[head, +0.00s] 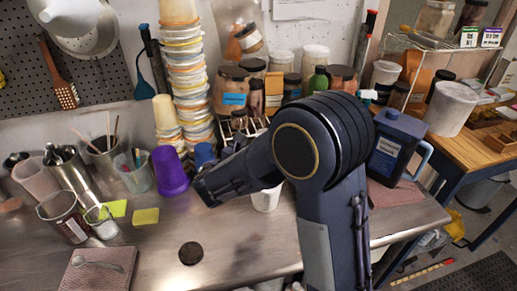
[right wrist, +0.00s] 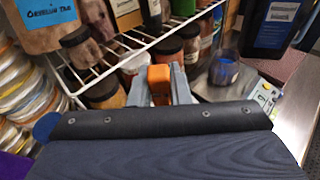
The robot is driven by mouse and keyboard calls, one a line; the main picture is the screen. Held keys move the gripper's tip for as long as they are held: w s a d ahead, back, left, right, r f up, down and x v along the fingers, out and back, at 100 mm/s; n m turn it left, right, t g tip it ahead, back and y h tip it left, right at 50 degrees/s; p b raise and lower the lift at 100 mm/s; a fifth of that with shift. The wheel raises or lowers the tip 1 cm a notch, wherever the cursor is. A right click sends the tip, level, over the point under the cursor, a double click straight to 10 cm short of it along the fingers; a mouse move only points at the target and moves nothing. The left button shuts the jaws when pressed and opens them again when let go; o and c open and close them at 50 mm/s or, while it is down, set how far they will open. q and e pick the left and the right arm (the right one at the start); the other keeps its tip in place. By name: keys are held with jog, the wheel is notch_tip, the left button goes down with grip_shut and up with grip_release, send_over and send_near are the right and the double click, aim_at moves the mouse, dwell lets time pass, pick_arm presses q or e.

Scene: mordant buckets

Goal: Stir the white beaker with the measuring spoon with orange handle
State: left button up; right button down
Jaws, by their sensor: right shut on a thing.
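In the right wrist view my right gripper (right wrist: 161,96) is shut on an orange handle (right wrist: 159,78), which shows between its two grey fingers. The bowl of the measuring spoon is hidden. In the head view my right arm reaches across the counter and hides the held spoon. A white beaker (head: 266,199) stands on the metal counter, partly covered by my right forearm. I cannot tell from these views whether the spoon is inside the beaker. My left gripper is not in view.
A purple cup (head: 171,172) and a blue cup (head: 204,154) stand left of the beaker. Jars on a white wire rack (right wrist: 125,50) stand behind. A dark blue jug (head: 397,147) stands right of my arm. A black disc (head: 191,253) lies on the mostly clear front counter.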

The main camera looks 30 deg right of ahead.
notch_tip(320, 180, up, 4)
jog(key=p, duration=0.3)
jog(key=shift+f, duration=0.25)
jog(key=shift+r, duration=3.75)
jog(key=shift+f, duration=0.1)
